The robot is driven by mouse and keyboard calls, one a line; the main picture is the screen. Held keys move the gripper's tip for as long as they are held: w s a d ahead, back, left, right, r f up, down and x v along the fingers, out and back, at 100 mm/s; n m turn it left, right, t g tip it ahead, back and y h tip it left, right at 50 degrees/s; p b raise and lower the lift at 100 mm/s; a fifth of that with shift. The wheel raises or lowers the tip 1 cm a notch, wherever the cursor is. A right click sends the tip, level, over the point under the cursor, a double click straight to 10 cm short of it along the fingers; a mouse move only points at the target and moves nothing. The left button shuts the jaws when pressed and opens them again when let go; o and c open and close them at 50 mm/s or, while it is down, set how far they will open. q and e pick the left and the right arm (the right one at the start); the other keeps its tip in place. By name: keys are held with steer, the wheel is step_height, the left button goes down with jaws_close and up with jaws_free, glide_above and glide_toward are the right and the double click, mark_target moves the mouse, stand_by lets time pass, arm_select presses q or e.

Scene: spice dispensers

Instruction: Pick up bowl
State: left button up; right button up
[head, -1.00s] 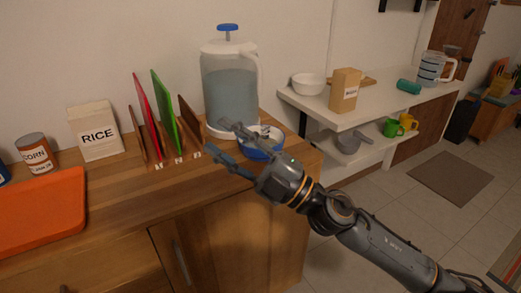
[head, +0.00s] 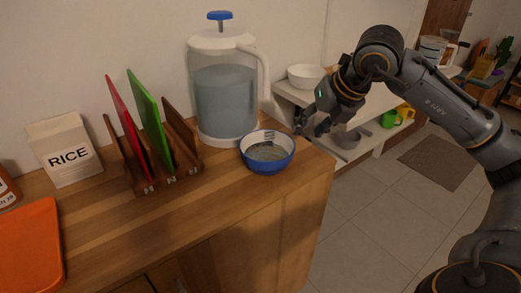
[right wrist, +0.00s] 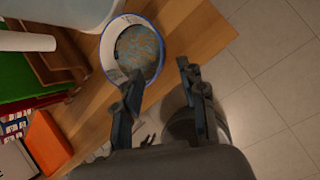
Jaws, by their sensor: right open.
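The blue bowl (head: 268,165) with a pale, patterned inside stands upright near the right end of the wooden counter. My right gripper (head: 312,122) is to the right of the bowl, past the counter's edge, apart from it. In the right wrist view the bowl (right wrist: 138,52) lies just beyond the open fingers (right wrist: 160,74), nearer the left finger, with nothing between them. A second, white bowl (head: 304,78) stands on the white shelf behind, partly hidden by my right arm. My left gripper is not in view.
A water dispenser (head: 224,95) stands right behind the blue bowl. A wooden rack (head: 184,147) with red and green boards (head: 148,115) is to its left, then a rice box (head: 66,150) and an orange tray (head: 30,245). The counter in front of the bowl is clear.

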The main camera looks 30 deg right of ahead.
mark_target(293, 144)
steer(key=x, duration=0.7)
steer(key=shift+a+f, duration=0.1)
steer(key=shift+f, duration=0.1)
steer(key=x, duration=0.4)
steer(key=shift+w+f, duration=0.1)
steer(key=shift+w, duration=0.25)
steer(key=shift+w+f+b, duration=0.15)
steer(key=shift+f+b, duration=0.05)
steer(key=shift+b, duration=0.1)
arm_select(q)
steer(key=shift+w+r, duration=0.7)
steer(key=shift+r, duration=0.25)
arm_select(e)
steer(key=shift+c, duration=0.4)
jaws_close()
steer(key=shift+r, duration=0.1)
